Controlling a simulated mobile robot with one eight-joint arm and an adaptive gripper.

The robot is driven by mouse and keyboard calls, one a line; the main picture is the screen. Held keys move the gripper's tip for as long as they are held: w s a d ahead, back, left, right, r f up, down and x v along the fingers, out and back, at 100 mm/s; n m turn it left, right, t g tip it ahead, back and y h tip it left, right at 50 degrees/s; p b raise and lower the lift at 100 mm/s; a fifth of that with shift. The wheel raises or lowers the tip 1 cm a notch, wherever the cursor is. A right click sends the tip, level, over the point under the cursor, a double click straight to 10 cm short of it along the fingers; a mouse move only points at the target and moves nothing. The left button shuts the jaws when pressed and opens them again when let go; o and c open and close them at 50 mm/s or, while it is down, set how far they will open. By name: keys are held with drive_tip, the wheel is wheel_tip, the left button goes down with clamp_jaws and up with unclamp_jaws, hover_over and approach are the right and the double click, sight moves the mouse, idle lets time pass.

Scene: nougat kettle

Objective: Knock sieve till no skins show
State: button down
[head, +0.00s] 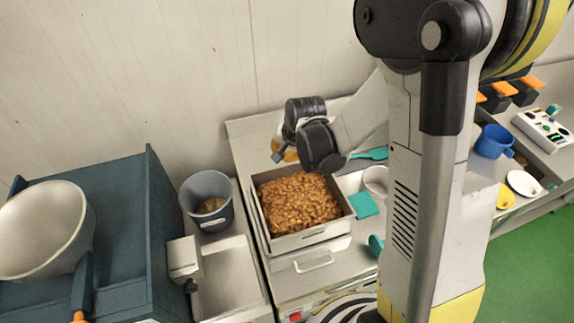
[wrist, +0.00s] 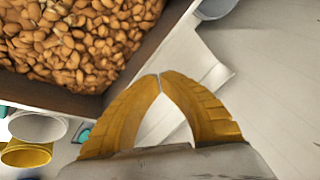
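The square-framed sieve (head: 318,236) stands on the bench in the middle of the head view, filled with brown almonds (head: 297,200). In the wrist view its dark wall (wrist: 50,95) crosses the upper left, with almonds (wrist: 75,40) behind it. Most almonds look brown-skinned and a few paler; loose skins cannot be told apart. My gripper (wrist: 159,75) has yellow fingers whose tips meet, with nothing between them. In the head view my gripper (head: 284,151) is at the sieve's back edge, partly hidden by my wrist; I cannot tell whether it touches the frame.
A grey bucket (head: 207,205) with brown contents stands left of the sieve. A white scoop-like box (head: 184,258) and a large pot (head: 40,230) are further left. A teal square (head: 363,205), white cup (head: 375,181) and teal spatula (head: 370,154) lie right. In the wrist view a yellow cup (wrist: 26,155) shows.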

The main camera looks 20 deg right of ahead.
drive_tip(key=shift+s+f+b, duration=0.1)
drive_tip(key=shift+f+b, duration=0.3)
drive_tip(key=shift+b, duration=0.05)
drive_tip(key=shift+s+f+b, duration=0.3)
drive_tip(key=shift+f+b, duration=0.65)
idle(0.9)
idle(0.5)
drive_tip(key=shift+w+a+r+p, duration=0.15)
drive_tip(key=shift+r+p, duration=0.35)
drive_tip(key=shift+r, duration=0.25)
drive_tip(key=shift+w+r+p, duration=0.3)
drive_tip(key=shift+r+p, duration=0.1)
drive_tip(key=shift+r, duration=0.25)
drive_tip(key=shift+w, duration=0.1)
drive_tip(key=r+p, duration=0.1)
drive_tip(key=r, duration=0.1)
drive_tip(key=w+r+p, duration=0.1)
drive_tip(key=r+p, duration=0.1)
drive_tip(key=shift+r, duration=0.4)
